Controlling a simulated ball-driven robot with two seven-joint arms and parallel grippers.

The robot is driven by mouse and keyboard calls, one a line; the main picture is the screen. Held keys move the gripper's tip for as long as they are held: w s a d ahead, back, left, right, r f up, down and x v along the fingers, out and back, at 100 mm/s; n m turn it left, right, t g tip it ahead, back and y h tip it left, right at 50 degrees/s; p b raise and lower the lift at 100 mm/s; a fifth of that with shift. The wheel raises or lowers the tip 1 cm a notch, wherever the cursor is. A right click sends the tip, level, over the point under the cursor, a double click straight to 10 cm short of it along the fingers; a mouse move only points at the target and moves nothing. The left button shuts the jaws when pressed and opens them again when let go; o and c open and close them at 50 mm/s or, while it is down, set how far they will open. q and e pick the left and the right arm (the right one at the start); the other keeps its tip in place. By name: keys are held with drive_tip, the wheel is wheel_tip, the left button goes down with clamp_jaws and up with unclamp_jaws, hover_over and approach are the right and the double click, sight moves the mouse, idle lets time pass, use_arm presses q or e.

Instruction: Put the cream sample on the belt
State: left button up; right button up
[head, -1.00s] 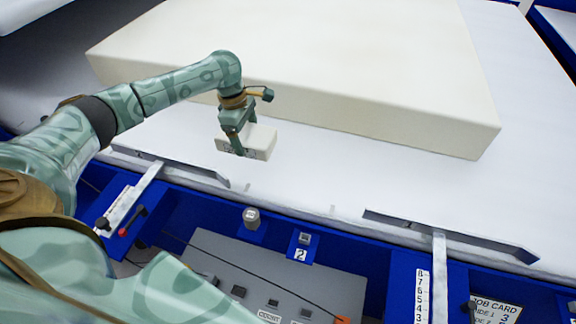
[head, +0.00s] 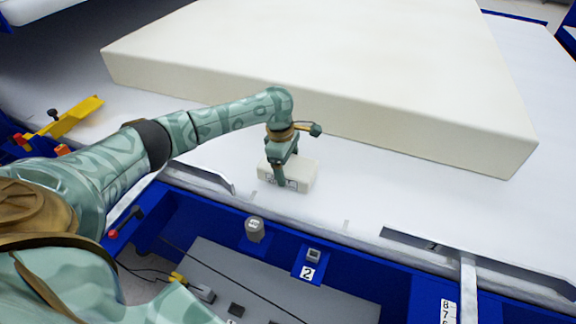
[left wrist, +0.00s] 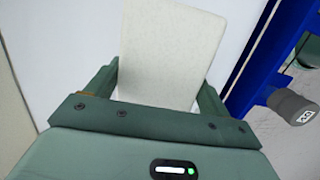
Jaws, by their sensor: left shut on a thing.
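The cream sample (head: 303,174) is a small pale block over the white belt (head: 345,195). My left gripper (head: 283,176) is shut on it, with its fingers down at the block's sides. In the left wrist view the sample (left wrist: 168,50) stands out between the two fingers of my left gripper (left wrist: 160,85). In the head view the block looks at or very close to the belt surface; I cannot tell whether it touches. My right gripper is not in view.
A big cream foam slab (head: 330,105) lies on the belt behind the sample. In front runs a blue frame (head: 380,285) with a grey knob (head: 254,229) and a label "2" (head: 307,272). A yellow bracket (head: 72,118) stands at left. Bare belt lies right of the sample.

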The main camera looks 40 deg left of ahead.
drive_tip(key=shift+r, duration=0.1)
use_arm(q)
drive_tip(key=o, duration=1)
drive_tip(key=shift+f, duration=0.1)
drive_tip(key=shift+c, duration=0.2)
wheel_tip(320, 180, up, 12)
drive_tip(key=a+p, duration=0.1)
drive_tip(key=p, duration=0.5)
drive_tip(key=shift+s+a, duration=0.25)
drive_tip(key=shift+a, duration=0.15)
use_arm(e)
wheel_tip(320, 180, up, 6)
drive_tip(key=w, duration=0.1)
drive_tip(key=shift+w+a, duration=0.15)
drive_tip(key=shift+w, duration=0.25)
